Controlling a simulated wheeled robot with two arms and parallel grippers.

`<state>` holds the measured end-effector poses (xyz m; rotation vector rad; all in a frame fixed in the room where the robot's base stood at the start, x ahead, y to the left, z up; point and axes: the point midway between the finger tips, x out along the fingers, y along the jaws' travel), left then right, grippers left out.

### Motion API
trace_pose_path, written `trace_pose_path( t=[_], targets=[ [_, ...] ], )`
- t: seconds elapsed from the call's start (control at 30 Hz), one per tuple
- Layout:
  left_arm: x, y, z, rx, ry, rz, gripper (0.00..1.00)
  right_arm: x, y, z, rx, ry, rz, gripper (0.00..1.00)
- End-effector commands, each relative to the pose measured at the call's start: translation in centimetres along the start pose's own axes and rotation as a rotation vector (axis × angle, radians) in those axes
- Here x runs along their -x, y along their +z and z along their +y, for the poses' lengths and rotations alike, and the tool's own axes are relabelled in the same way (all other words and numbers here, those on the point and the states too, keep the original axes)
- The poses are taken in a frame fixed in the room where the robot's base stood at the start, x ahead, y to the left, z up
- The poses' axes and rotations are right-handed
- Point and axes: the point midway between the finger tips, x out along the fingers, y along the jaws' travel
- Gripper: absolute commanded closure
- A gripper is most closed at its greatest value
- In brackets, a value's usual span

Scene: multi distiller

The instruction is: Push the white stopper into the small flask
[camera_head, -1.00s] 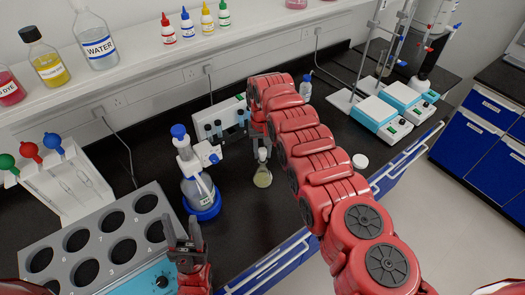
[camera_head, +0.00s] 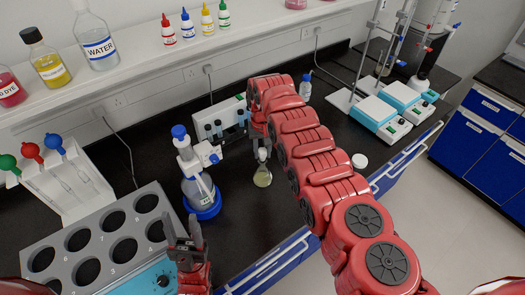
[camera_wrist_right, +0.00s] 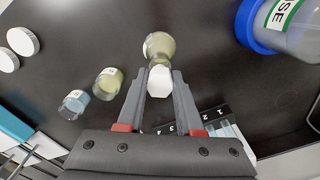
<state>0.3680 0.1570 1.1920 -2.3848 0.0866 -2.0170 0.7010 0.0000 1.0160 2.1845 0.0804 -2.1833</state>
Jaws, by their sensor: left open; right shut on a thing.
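The small flask (camera_head: 262,177), with pale yellow-green liquid, stands on the black bench in the middle of the head view. It also shows in the right wrist view (camera_wrist_right: 158,46), beyond my fingertips. My right gripper (camera_wrist_right: 160,80) is shut on the white stopper (camera_wrist_right: 159,84), and the flask's neck lines up with it. In the head view, the white stopper (camera_head: 262,154) sits at the flask's mouth. I cannot tell how deep it is in the neck. My left gripper (camera_head: 181,235) is open and empty, in front of the wash bottle.
A wash bottle (camera_head: 190,187) with a blue base ring stands left of the flask. A grey rack (camera_head: 103,225) with round holes is at lower left. A rack (camera_head: 222,124) of dark-capped vials stands behind.

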Motion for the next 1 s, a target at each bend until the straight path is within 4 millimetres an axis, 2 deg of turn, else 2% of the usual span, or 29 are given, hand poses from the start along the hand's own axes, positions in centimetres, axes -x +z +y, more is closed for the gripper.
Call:
trace_pose_path(
  t=[0.47, 1.0],
  targets=[
    [0.1, 0.0, 0.0, 0.000, 0.000, 0.000, 0.50, -0.1, 0.0, 0.0, 0.000, 0.000, 0.000, 1.00],
    [1.1, 0.2, 0.1, 0.000, 0.000, 0.001, 0.50, -1.2, 0.0, 0.0, 0.001, 0.000, 0.000, 1.00]
  ],
)
